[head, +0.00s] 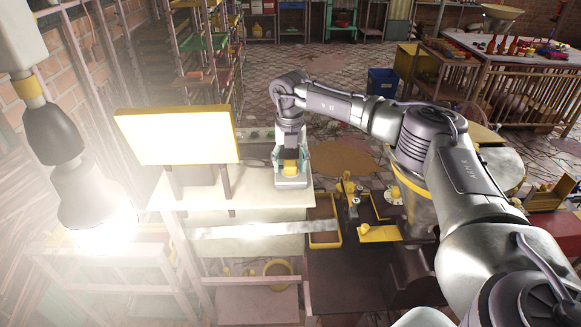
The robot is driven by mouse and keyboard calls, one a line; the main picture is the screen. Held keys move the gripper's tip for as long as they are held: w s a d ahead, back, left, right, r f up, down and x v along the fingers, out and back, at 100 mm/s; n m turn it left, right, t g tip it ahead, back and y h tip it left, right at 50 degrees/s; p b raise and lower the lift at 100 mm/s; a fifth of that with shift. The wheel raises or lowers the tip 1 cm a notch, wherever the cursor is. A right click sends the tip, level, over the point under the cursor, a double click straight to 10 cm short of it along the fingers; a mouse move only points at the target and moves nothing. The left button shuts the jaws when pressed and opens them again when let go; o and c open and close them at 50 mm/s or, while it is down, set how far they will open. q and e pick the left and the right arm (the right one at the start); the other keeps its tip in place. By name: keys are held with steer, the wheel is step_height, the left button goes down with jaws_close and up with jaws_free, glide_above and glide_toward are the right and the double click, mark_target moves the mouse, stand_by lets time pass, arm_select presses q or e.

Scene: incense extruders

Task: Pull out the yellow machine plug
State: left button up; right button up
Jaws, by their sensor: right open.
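My right gripper (289,158) reaches down over the right end of a pale tabletop (240,192), and its jaws are open. A small yellow piece (291,168), which looks like the yellow plug, shows at the fingers, above a pale grey base. I cannot tell whether the fingers touch it. A yellow and dark machine (348,196) stands to the right of the gripper, lower down. My left gripper is out of the picture.
A bright panel with a yellow edge (178,135) stands on the tabletop left of the gripper. A glowing lamp (85,190) hangs at the left. A shallow yellow-edged tray (325,239) lies below the gripper. A blue bin (382,82) stands on the floor behind.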

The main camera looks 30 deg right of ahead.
mark_target(290, 163)
steer(key=shift+c, duration=0.3)
jaws_close()
steer(key=shift+r, duration=0.1)
steer(key=shift+r+p, duration=2.25)
steer(key=shift+r, duration=0.65)
